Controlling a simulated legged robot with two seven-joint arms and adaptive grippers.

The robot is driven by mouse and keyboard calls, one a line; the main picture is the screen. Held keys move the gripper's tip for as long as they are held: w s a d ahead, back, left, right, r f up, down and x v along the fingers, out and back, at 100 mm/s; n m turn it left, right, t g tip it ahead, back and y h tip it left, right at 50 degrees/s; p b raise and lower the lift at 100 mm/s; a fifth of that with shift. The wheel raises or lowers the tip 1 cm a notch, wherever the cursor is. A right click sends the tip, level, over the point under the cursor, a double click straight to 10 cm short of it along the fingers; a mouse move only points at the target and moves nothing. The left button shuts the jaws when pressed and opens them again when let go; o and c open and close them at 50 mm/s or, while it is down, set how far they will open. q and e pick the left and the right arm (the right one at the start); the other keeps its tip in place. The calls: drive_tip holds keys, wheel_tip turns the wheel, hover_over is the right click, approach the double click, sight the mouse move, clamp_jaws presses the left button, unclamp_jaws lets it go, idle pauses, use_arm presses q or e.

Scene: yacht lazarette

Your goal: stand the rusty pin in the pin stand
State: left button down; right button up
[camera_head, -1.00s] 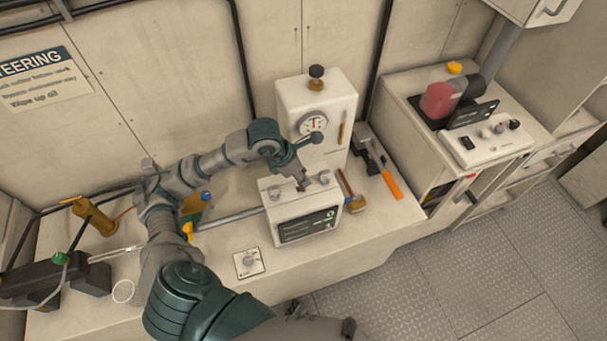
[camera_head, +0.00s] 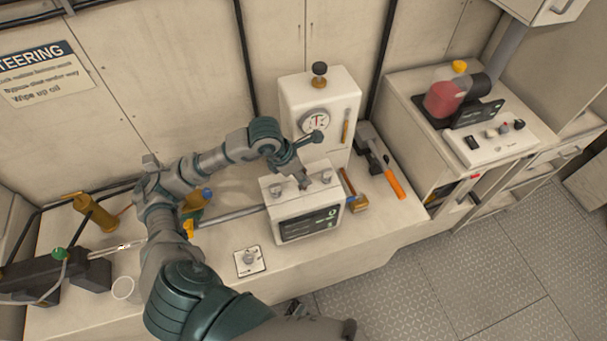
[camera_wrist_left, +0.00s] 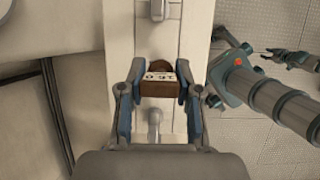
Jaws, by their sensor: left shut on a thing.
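My left gripper (camera_head: 303,183) is over the top of a white box with a dark display (camera_head: 308,223), between its two grey posts. In the left wrist view the left gripper (camera_wrist_left: 158,98) is shut on a brown piece with a white label (camera_wrist_left: 159,84); I cannot tell whether this is the rusty pin. Whether it touches the box top is unclear. A small white plate with a grey knob (camera_head: 249,261) lies on the bench; I cannot tell which thing is the pin stand. My right gripper (camera_wrist_left: 299,60) is small, above the floor, its jaws unclear.
A white cabinet with a gauge (camera_head: 316,122) stands behind the box. A brown-handled tool (camera_head: 355,196) and an orange-handled tool (camera_head: 394,184) lie to its right. The front bench between plate and box is clear.

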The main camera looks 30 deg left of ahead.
sight(298, 187)
use_arm(q)
drive_tip(key=shift+s+a+f+b, duration=0.1)
drive_tip(key=shift+a+f+b, duration=0.1)
drive_tip(key=shift+f+b, duration=0.55)
drive_tip(key=shift+a+f+b, duration=0.25)
drive_tip(key=shift+f+b, duration=0.35)
drive_tip(key=shift+f, duration=0.4)
drive_tip(key=shift+s+a+f+b, duration=0.1)
drive_tip(key=shift+a+f+b, duration=0.1)
drive_tip(key=shift+f+b, duration=0.55)
drive_tip(key=shift+w+r, duration=0.2)
